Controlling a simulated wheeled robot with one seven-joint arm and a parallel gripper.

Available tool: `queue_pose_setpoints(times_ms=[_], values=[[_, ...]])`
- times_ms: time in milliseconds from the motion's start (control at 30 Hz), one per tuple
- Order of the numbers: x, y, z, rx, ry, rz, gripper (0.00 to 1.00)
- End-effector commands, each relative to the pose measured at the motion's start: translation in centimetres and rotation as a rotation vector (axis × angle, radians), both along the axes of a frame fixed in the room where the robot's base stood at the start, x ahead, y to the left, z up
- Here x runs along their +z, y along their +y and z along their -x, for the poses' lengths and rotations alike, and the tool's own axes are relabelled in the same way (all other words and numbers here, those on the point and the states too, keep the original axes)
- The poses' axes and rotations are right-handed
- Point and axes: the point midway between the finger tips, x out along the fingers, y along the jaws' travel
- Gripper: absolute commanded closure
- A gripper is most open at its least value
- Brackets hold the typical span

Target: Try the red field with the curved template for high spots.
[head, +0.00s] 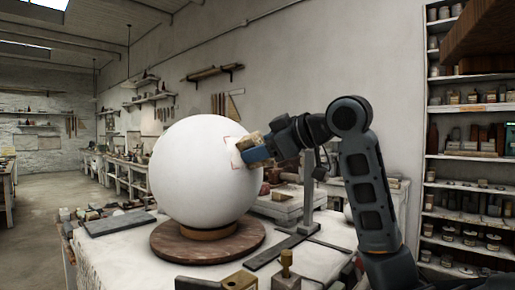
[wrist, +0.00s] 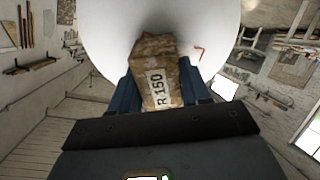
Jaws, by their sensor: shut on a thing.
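A large white plaster sphere (head: 190,165) stands on a round wooden base (head: 165,246); it fills the top of the wrist view (wrist: 110,40). Thin red corner marks (head: 226,138) outline the red field on its right side; one red mark (wrist: 198,52) shows right of the block in the wrist view.
The worktable (head: 120,262) carries a dark grey slab (head: 118,223) at left and brass-topped blocks (head: 286,272) at the front. A metal stand (head: 300,215) rises right of the sphere. Shelves (head: 470,150) line the right wall. The floor at left is open.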

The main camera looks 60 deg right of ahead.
Motion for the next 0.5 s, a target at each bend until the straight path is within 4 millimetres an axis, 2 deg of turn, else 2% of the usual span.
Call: queue_pose_setpoints(times_ms=[33, 267, 500], values=[[-0.6, -0.2, 0.2, -0.001, -0.001, -0.001, 0.85], [-1.0, -0.5, 0.5, -0.001, 0.000, 0.000, 0.85], [-2.3, -1.0, 0.9, -0.002, 0.000, 0.000, 0.85]])
